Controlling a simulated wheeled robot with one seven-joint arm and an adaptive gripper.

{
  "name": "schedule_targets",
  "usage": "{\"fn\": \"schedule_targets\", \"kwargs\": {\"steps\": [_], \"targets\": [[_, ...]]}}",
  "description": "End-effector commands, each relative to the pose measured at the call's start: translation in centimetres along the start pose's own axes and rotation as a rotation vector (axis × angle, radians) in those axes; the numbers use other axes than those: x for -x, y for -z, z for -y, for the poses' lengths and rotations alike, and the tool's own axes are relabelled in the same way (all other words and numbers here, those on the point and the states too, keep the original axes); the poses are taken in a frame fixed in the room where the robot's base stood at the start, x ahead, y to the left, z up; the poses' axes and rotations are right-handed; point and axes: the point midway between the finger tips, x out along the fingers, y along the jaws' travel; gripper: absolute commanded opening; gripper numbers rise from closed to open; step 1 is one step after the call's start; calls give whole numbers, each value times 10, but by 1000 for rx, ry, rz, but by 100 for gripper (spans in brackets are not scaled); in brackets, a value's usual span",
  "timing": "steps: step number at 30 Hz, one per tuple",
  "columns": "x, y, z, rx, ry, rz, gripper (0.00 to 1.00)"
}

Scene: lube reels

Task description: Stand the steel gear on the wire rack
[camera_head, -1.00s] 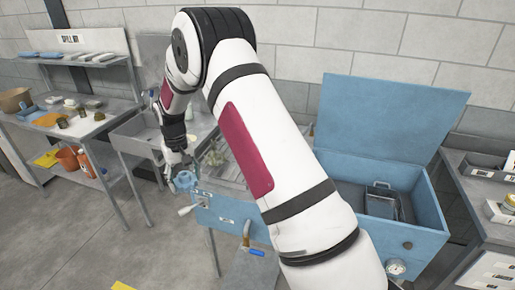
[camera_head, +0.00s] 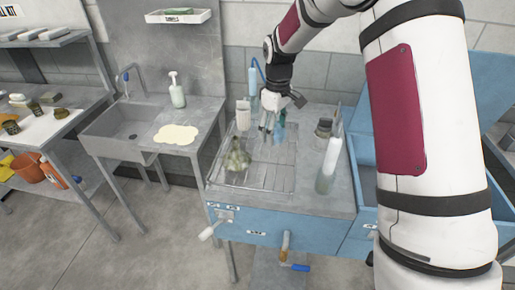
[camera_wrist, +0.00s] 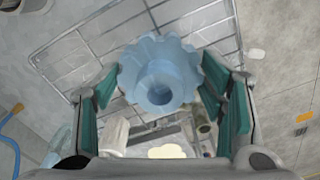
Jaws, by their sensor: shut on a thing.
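The steel gear (camera_wrist: 160,75) is pale blue-grey with a toothed rim and a round hub facing the camera in the wrist view. It sits between the green pads of my gripper (camera_wrist: 158,84), which is shut on it. The wire rack (camera_wrist: 85,42) lies behind the gear in that view. In the head view the rack (camera_head: 262,178) lies on the blue-fronted bench, and my gripper (camera_head: 268,124) points down over its back part. Whether the gear touches the rack is unclear.
A greenish lumpy thing (camera_head: 236,157) stands on the rack's left part. A white cup (camera_head: 243,115) is behind it. A clear bottle (camera_head: 327,168) and dark jar (camera_head: 323,130) stand to the right. The rack's front right part is clear.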

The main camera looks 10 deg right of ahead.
Motion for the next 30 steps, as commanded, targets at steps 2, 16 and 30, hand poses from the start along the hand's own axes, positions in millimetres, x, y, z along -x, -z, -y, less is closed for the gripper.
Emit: {"fn": "schedule_targets", "kwargs": {"steps": [2,16,30], "targets": [[-2,5,-6,147,-5,-3,12],[-1,-3,-1,726,-9,11,12],[-60,-4,0,746,-7,12,12]]}}
